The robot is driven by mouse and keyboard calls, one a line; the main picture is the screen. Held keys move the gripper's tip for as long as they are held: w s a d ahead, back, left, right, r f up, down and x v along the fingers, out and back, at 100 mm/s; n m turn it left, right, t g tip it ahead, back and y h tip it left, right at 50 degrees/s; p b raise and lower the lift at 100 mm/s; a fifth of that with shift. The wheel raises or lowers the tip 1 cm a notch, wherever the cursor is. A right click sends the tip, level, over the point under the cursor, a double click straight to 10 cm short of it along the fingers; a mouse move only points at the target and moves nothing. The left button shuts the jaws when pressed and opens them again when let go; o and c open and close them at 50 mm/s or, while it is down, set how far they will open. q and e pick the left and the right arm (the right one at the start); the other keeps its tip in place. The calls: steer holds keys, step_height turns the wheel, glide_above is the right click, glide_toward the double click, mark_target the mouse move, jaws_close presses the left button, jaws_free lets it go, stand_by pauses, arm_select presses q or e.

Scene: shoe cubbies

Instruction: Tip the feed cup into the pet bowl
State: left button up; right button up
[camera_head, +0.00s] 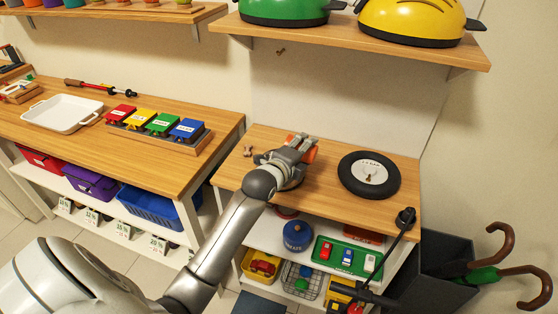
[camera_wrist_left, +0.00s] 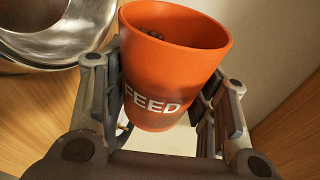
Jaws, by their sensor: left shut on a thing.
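The orange feed cup (camera_wrist_left: 170,70), marked FEED, is between the fingers of my left gripper (camera_wrist_left: 165,105), which is shut on it. Some brown pellets show inside its mouth. In the head view the cup (camera_head: 311,152) shows only in part behind my left gripper (camera_head: 300,150), over the wooden top of the right-hand stand. A shiny metal bowl (camera_wrist_left: 45,45), which looks like the pet bowl, is at the upper left of the left wrist view, beside the cup. I cannot clearly make it out in the head view. My right gripper is not in view.
A black-rimmed round thing with a pale, marked face (camera_head: 368,175) lies right of my left gripper. A small bone-shaped thing (camera_head: 248,150) lies to its left. A shelf with green (camera_head: 285,10) and yellow (camera_head: 410,20) helmet-like things hangs above. Umbrellas (camera_head: 500,275) stand at the right.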

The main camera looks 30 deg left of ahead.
arm_select(q)
steer(key=shift+a+r+n+h+p, duration=0.35)
steer(key=shift+r+n+h+p, duration=0.25)
steer(key=shift+n+p, duration=0.35)
stand_by(1.0)
steer(key=shift+s+a+f+n+t+b, duration=0.15)
steer(key=shift+a+f+n+t+b, duration=0.25)
steer(key=shift+n, duration=0.35)
stand_by(0.9)
steer(key=shift+a+r+n+h, duration=0.25)
steer(key=shift+n+h, duration=0.15)
steer(key=shift+n, duration=0.2)
stand_by(0.7)
